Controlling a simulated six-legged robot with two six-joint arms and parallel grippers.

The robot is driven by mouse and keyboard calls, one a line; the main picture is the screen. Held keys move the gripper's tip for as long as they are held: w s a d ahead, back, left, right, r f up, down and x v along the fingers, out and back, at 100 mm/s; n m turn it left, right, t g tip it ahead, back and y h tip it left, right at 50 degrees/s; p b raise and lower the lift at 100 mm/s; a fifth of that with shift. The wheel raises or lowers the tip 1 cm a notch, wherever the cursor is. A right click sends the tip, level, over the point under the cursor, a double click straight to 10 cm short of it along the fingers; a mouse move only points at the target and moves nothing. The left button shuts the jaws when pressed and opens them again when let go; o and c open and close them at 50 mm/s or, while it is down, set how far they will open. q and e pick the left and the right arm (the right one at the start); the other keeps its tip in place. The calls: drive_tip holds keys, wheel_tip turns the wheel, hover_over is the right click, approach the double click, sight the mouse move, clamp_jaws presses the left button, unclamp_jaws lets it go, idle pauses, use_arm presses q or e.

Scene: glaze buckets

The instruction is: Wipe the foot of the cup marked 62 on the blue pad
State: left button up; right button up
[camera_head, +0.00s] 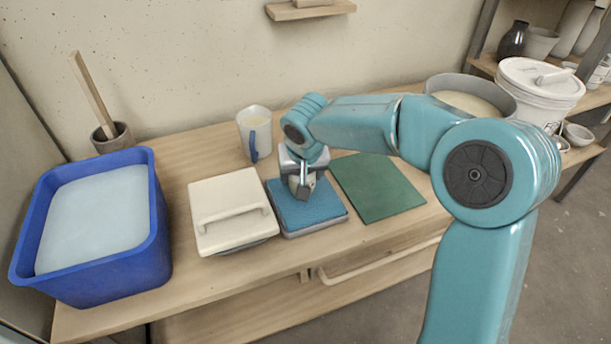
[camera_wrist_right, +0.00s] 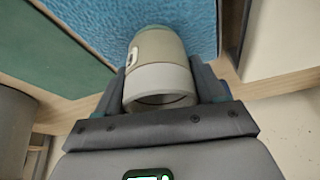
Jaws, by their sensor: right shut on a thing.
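My right gripper (camera_head: 305,186) is shut on a beige cup (camera_wrist_right: 160,60) over the blue pad (camera_head: 325,212). In the right wrist view the cup's pale rim and open mouth face the camera. Its greenish far end is against or just above the blue pad (camera_wrist_right: 100,22); I cannot tell whether they touch. A small pale mark shows on the cup's side, too small to read. In the head view the gripper hides most of the cup. My left gripper is not in view.
A pale cup with a blue handle (camera_head: 254,130) stands behind the pad. A white lid with a handle (camera_head: 228,190) lies left of it, a green mat (camera_head: 378,187) right. A blue tub (camera_head: 160,215) of pale liquid stands far left; buckets (camera_head: 540,85) stand at right.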

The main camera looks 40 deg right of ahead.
drive_tip(key=shift+w+d+p, duration=0.25)
drive_tip(key=shift+w+p, duration=0.1)
drive_tip(key=shift+w, duration=0.55)
drive_tip(key=shift+s+a+f+b, duration=0.15)
drive_tip(key=shift+s+b, duration=0.4)
drive_tip(key=shift+b, duration=0.05)
drive_tip(key=shift+s+a+b, duration=0.25)
drive_tip(key=shift+s+b, duration=0.35)
drive_tip(key=shift+s, duration=0.3)
drive_tip(key=shift+s+a+b, duration=0.2)
drive_tip(key=shift+s+b, duration=0.35)
drive_tip(key=shift+s, duration=0.35)
drive_tip(key=shift+s+a+b, duration=0.25)
drive_tip(key=shift+s+b, duration=0.2)
drive_tip(key=shift+s, duration=0.6)
drive_tip(key=shift+r, duration=0.25)
wheel_tip(320, 180, up, 7)
drive_tip(key=p, duration=0.5)
drive_tip(key=shift+p, duration=0.3)
drive_tip(key=shift+f, duration=0.1)
